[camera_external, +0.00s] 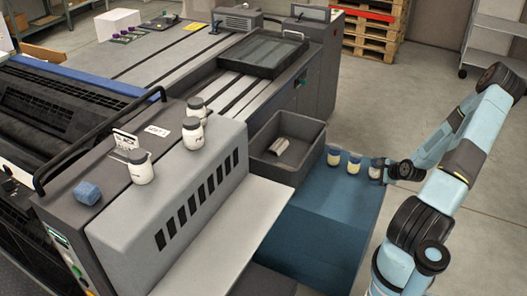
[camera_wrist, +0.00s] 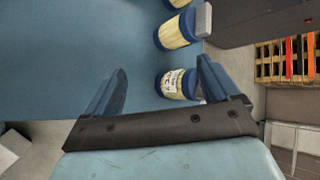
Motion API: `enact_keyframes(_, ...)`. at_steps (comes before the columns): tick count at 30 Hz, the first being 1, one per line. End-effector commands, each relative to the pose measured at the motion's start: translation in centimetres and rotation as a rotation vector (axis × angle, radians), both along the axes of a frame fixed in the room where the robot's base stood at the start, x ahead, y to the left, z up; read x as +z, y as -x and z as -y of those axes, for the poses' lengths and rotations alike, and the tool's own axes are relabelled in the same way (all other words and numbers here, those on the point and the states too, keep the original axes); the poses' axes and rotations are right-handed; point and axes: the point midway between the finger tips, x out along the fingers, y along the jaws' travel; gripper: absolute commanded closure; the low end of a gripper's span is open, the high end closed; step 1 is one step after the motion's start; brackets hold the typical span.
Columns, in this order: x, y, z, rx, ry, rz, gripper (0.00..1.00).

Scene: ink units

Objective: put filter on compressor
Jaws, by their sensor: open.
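Three cream cylinders with blue ends, which look like the filters, stand in a row on a blue surface (camera_external: 325,225): a left one (camera_external: 334,156), a middle one (camera_external: 354,164) and a right one (camera_external: 375,170). My gripper (camera_external: 384,168) is at the right one. In the wrist view, my gripper (camera_wrist: 160,70) is open, with a labelled filter (camera_wrist: 174,83) between its fingers, close to the right finger, which partly covers it. I cannot tell whether they touch. A grey box with vents (camera_external: 238,20) at the back may be the compressor; I cannot tell for sure.
A grey bin (camera_external: 293,172) with a metallic piece inside stands left of the filters. White jars (camera_external: 141,167) and a blue block (camera_external: 87,193) sit on the grey machine. A dark tray (camera_external: 262,55) lies further back. Floor right of the machine is clear up to the pallets (camera_external: 375,28).

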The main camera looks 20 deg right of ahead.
Motion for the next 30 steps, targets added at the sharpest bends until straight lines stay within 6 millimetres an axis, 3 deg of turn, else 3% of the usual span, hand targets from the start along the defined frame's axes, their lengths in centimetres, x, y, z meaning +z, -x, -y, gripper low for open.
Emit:
enact_keyframes(14, 9.7, -0.1, -1.3, 0.372, 0.519, -0.197, 0.11)
enact_keyframes(30, 24.3, 2.6, -6.0, 0.703, 0.953, -0.334, 0.11)
